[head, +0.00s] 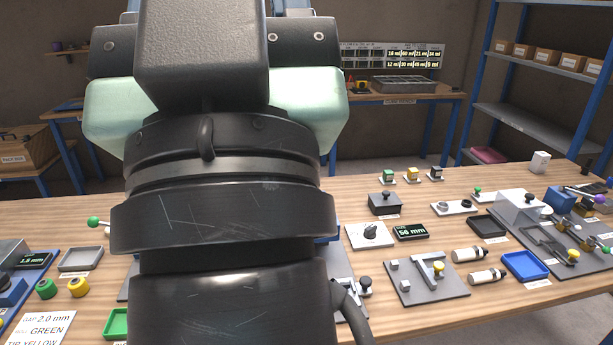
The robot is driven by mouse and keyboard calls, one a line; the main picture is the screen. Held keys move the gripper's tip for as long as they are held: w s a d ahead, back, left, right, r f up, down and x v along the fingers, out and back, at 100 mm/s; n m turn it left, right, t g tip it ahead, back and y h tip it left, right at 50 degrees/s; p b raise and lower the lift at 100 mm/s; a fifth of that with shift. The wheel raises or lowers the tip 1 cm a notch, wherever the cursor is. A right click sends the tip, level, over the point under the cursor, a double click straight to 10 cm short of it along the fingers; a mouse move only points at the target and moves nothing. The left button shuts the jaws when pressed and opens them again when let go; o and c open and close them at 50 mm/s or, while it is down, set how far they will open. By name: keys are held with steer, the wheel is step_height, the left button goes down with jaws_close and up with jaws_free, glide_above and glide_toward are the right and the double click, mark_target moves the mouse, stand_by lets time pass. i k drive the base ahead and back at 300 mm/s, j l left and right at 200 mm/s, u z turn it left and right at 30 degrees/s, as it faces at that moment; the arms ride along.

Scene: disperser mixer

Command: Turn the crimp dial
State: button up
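A grey dial knob (371,232) sits on a white plate (352,241) right of my arm, beside a black display (411,232) that appears to read 56 mm. At the far left, another display (32,261) reads about 1.8 mm on a blue-edged station that the frame cuts off. I cannot tell from the labels which of these belongs to the crimp dial. My large black arm fills the centre and hides the middle of the bench. My gripper's fingers are not visible, so nothing shows of their state or any contact.
A card (38,328) reads GAP 2.0 mm, GREEN, TIP YELLOW. Green (46,288) and yellow (79,287) spools stand near it. A grey plate with a yellow-knobbed lever (437,268), two pale cylinders, a blue tray (525,265) and a lever station (567,248) crowd the right.

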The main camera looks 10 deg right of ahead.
mark_target(369, 232)
steer(key=i+l, duration=0.65)
steer(key=l, duration=0.25)
steer(key=i+l, duration=0.35)
steer(key=l, duration=0.15)
steer(key=i+l, duration=0.7)
steer(key=l, duration=0.2)
steer(key=u, duration=0.05)
